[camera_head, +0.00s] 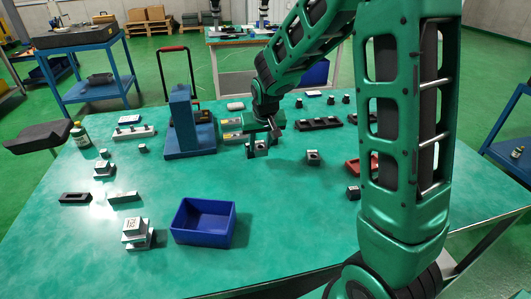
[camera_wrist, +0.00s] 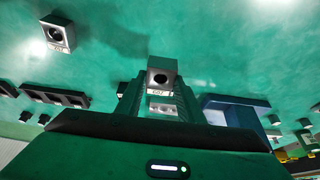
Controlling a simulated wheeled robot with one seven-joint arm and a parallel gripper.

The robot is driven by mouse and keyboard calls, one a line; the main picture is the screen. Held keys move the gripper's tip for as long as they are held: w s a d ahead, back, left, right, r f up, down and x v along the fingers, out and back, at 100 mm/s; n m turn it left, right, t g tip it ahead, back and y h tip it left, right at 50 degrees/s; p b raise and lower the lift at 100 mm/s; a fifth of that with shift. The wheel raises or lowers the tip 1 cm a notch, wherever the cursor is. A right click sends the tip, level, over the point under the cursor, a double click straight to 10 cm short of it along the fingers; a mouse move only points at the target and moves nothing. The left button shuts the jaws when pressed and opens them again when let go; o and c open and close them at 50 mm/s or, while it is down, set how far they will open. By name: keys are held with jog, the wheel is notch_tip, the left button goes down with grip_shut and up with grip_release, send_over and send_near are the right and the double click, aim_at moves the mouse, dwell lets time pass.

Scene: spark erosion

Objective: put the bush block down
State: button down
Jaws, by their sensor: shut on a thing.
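My gripper (camera_head: 258,140) is over the far middle of the green table, shut on the bush block (camera_head: 258,151). In the wrist view the bush block (camera_wrist: 162,68) is a grey block with a dark round bore and a small label, between the two fingers of my gripper (camera_wrist: 160,98). I cannot tell whether its underside touches the table. A similar bored block (camera_head: 313,157) stands on the table to the right, apart from it; it also shows in the wrist view (camera_wrist: 58,34).
A blue stand (camera_head: 181,118) is close on the left. A blue bin (camera_head: 204,222) is at the front, stacked blocks (camera_head: 136,232) left of it. A black rack (camera_head: 319,124) is behind right, a red tray (camera_head: 357,165) at right. Bare table lies in front of the held block.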

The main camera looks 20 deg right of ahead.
jog(key=w+d+f, duration=0.2)
jog(key=d, duration=0.1)
jog(key=shift+w+d+f, duration=0.2)
jog(key=shift+w+f, duration=0.15)
jog(key=shift+f, duration=1.9)
jog(key=c, duration=1.2)
grip_release()
jog(key=shift+f, duration=0.15)
jog(key=v, duration=1.2)
